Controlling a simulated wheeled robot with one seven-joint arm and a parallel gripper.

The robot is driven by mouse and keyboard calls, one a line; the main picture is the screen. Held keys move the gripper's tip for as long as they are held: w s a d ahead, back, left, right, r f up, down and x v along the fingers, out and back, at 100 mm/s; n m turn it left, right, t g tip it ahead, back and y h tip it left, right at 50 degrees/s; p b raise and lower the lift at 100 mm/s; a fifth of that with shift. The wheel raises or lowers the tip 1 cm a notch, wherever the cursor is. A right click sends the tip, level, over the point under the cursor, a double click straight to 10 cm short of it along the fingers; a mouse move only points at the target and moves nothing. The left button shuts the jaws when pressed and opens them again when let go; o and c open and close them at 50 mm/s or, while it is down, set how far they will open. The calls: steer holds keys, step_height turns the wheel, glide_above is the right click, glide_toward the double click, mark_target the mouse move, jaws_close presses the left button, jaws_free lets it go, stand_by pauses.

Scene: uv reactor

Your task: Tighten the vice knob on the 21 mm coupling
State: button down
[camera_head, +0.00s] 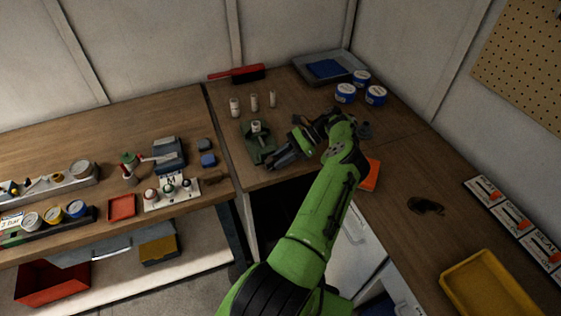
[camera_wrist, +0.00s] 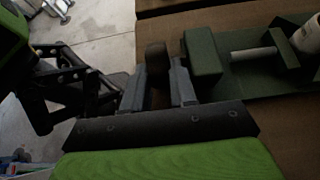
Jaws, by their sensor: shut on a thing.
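The green vice (camera_head: 262,153) stands on the wooden bench near its front edge, with a pale cylindrical coupling (camera_head: 256,127) upright in it. In the wrist view the vice's green block (camera_wrist: 205,55), its pale rod and part of the coupling (camera_wrist: 309,36) show at the right. My gripper (camera_wrist: 160,72) is shut on the dark brown vice knob (camera_wrist: 156,56), one grey finger on each side. In the head view my gripper (camera_head: 272,160) reaches the vice from the right and hides the knob. No size marking on the coupling is readable.
Several pale cylinders, one of them here (camera_head: 235,107), stand behind the vice. Blue-white tins (camera_head: 346,93) and a grey tray (camera_head: 312,70) are at the back right. A red-handled brush (camera_head: 240,74) lies behind. An orange item (camera_head: 371,175) lies beside my arm.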

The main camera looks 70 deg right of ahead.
steer(key=shift+a+f, duration=0.15)
steer(key=shift+f, duration=0.2)
steer(key=c, duration=1.2)
jaws_free()
steer(key=shift+r, duration=0.25)
